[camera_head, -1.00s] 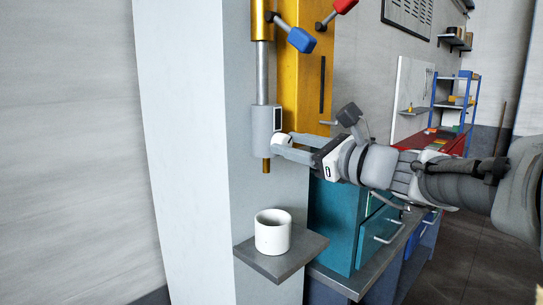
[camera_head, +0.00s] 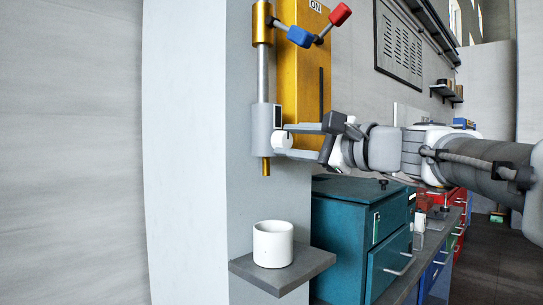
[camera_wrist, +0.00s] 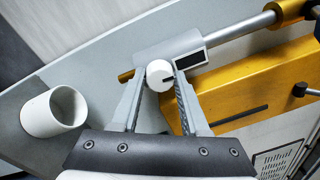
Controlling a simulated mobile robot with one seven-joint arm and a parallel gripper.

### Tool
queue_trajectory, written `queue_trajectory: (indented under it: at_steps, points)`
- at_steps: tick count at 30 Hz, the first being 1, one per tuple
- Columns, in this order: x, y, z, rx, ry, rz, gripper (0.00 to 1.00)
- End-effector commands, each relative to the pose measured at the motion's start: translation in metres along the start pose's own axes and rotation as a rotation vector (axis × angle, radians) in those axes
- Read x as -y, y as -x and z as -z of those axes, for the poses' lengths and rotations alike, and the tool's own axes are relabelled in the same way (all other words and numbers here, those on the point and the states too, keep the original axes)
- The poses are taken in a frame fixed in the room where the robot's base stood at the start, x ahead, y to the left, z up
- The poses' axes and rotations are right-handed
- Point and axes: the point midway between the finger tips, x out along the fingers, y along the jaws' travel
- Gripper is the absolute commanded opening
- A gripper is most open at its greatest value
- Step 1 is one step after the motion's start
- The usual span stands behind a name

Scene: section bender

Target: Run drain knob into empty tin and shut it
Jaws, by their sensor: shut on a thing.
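The drain knob (camera_head: 280,140) is a white round knob on the front of a grey cylinder on a vertical pipe. A brass spout (camera_head: 266,166) points down below it. My gripper (camera_head: 286,141) is shut on the knob, one finger on each side. In the wrist view the knob (camera_wrist: 159,75) sits between the fingertips, with a dark mark on its face. The tin (camera_head: 273,244) is a white open-topped cup standing upright on a small grey shelf (camera_head: 300,269), below the spout. It also shows at the left of the wrist view (camera_wrist: 54,111). No stream shows under the spout.
A yellow panel (camera_head: 305,85) with blue (camera_head: 300,36) and red (camera_head: 340,14) levers stands behind the pipe. A teal drawer cabinet (camera_head: 345,220) stands right of the shelf. Open air lies between spout and tin.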

Motion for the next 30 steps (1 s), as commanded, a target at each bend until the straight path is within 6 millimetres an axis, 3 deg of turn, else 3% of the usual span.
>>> queue_trajectory:
  at_steps: [19,20,21,24,30]
  points:
    - [-0.0001,-0.0001,0.0003,0.003,0.052,0.000,0.00]
    - [-0.0001,-0.0001,0.0003,0.003,0.052,0.000,0.48]
    - [-0.0001,-0.0001,0.0003,0.003,0.052,0.000,0.56]
    - [-0.0001,-0.0001,0.0003,0.003,0.051,0.000,0.74]
    - [-0.0002,-0.0001,0.0002,0.003,0.051,0.000,0.75]
